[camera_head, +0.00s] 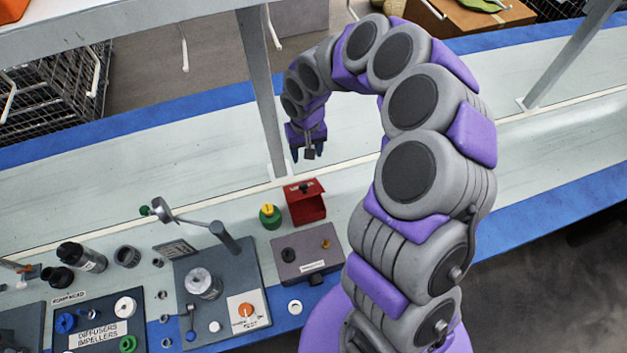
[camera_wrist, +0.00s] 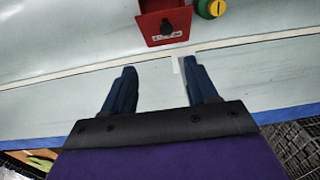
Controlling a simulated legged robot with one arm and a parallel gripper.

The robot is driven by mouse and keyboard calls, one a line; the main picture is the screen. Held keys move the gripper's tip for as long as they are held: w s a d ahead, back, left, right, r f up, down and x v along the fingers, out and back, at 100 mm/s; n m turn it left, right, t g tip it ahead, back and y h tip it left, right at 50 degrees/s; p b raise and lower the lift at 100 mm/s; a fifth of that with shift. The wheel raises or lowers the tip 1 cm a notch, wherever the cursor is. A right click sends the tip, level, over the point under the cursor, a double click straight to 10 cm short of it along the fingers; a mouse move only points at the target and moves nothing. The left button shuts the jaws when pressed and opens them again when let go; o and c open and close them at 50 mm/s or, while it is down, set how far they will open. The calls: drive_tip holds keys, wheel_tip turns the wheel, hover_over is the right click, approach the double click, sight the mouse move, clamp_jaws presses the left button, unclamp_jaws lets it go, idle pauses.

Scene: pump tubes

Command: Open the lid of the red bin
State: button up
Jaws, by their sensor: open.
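The red bin (camera_head: 306,207) is a small box on the bench, near the middle of the head view. Its top face carries a dark knob and a small white label. In the wrist view the bin (camera_wrist: 162,12) is at the top centre, with the black knob (camera_wrist: 166,27) near its lower edge. The lid looks down, but its edges are too small to make out clearly. My gripper (camera_head: 308,156) is beyond and above the bin, apart from it. In the wrist view my gripper (camera_wrist: 157,68) has its dark blue fingers spread, with nothing between them.
A green container with a yellow top (camera_head: 269,215) stands just left of the bin. A grey box (camera_head: 306,262) with knobs is in front of it. A metal post (camera_head: 262,95) rises behind, left of my gripper. The bench behind the bin is mostly clear.

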approach(303, 185)
drive_tip(key=f+b, duration=0.1)
drive_tip(key=f, duration=0.1)
drive_tip(key=d+f+b, duration=0.1)
drive_tip(key=f, duration=0.2)
drive_tip(key=a+f, duration=0.1)
drive_tip(key=f, duration=0.1)
drive_tip(key=a+f+b, duration=0.1)
drive_tip(key=shift+a+f, duration=0.1)
drive_tip(key=shift+f, duration=0.2)
drive_tip(key=shift+d+r, duration=0.1)
drive_tip(key=shift+d, duration=0.85)
drive_tip(key=shift+c, duration=0.5)
drive_tip(key=shift+a, duration=0.1)
drive_tip(key=shift+c, duration=1.4)
drive_tip(key=shift+a, duration=0.5)
drive_tip(key=c, duration=0.3)
drive_tip(key=shift+c, duration=0.8)
drive_tip(key=shift+d, duration=0.25)
clamp_jaws()
